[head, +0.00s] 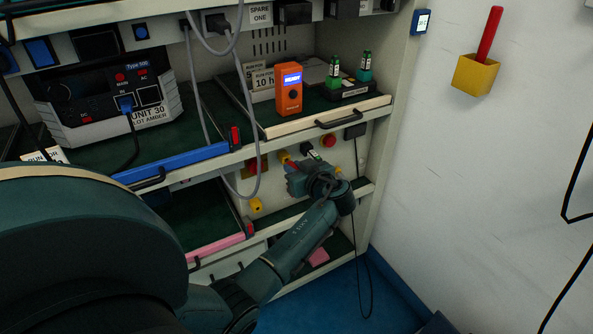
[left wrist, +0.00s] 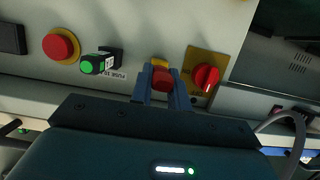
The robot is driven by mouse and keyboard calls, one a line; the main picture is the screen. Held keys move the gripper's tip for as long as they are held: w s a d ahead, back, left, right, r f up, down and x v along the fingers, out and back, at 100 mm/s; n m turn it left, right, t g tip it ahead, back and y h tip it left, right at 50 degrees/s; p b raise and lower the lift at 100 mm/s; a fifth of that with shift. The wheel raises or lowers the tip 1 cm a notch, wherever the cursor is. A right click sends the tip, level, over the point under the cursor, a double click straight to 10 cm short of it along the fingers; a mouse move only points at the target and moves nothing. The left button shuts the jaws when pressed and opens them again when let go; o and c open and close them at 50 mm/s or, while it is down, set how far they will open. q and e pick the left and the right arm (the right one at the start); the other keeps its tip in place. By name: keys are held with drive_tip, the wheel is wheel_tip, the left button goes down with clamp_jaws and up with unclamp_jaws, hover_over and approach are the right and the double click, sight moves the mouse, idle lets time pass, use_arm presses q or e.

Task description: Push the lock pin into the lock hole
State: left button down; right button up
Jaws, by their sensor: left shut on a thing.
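My left gripper (left wrist: 162,88) is shut on a small red piece (left wrist: 162,78), which appears to be the lock pin. A bit of yellow shows just behind it, against the grey panel. The lock hole is hidden behind the pin and fingers, so I cannot tell how deep the pin sits. In the head view, my left gripper (head: 293,168) is at the panel below the upper shelf, and the pin is not clear there. A red rotary knob (left wrist: 206,78) on a yellow plate is right of the gripper in the left wrist view. My right gripper is not in view.
A green-topped black fuse holder (left wrist: 95,64) and a red button (left wrist: 60,46) are left of the gripper in the wrist view. Above are a tray (head: 330,122) and an orange meter (head: 289,90). A grey cable (head: 203,100) hangs left of the gripper.

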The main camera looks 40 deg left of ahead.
use_arm(q)
drive_tip(key=shift+w+a+b, duration=0.25)
drive_tip(key=shift+a+b, duration=0.05)
drive_tip(key=shift+a, duration=0.3)
drive_tip(key=c, duration=1.3)
unclamp_jaws()
drive_tip(key=shift+o, duration=0.2)
